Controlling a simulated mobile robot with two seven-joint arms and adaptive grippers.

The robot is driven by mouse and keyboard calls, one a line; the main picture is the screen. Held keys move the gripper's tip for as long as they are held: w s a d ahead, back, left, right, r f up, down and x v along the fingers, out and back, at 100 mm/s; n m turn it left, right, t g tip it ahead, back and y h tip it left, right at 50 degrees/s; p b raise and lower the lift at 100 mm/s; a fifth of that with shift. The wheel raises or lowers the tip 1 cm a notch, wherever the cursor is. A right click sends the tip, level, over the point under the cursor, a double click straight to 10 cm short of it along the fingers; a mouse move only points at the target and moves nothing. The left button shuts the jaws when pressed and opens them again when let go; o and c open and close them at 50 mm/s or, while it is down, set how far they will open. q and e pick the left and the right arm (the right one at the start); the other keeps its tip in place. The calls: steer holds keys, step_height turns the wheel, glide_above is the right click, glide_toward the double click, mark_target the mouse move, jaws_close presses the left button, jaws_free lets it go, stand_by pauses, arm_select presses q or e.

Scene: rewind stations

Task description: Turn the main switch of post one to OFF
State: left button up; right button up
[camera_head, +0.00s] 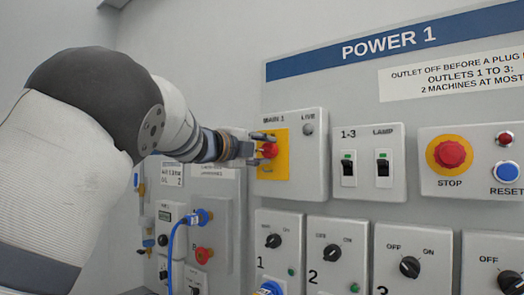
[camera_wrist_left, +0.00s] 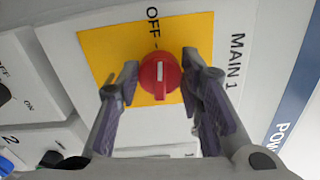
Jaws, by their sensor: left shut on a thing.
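The main switch of post one is a red knob (camera_head: 268,150) on a yellow plate (camera_head: 282,165), on a light box under the POWER 1 heading. It also shows in the left wrist view (camera_wrist_left: 160,78), with a white mark running up and down the picture, in line with the word OFF above it. I cannot tell which end of the mark is the pointer. My left gripper (camera_head: 262,148) is at the knob, its fingers on either side, shut on it. In the left wrist view, its fingertips (camera_wrist_left: 160,68) flank the knob. My right gripper is not in view.
The round LIVE lamp (camera_head: 308,129) looks grey. To the right are the 1-3 and LAMP switches (camera_head: 366,165), a red STOP button (camera_head: 452,154) and a blue RESET button (camera_head: 507,171). Several outlet knobs (camera_head: 332,253) lie below. A blue cable (camera_head: 174,245) hangs at lower left.

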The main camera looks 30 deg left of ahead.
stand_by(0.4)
arm_select(q)
steer(key=o, duration=1.2)
steer(key=shift+c, duration=0.2)
steer(key=shift+f, duration=0.1)
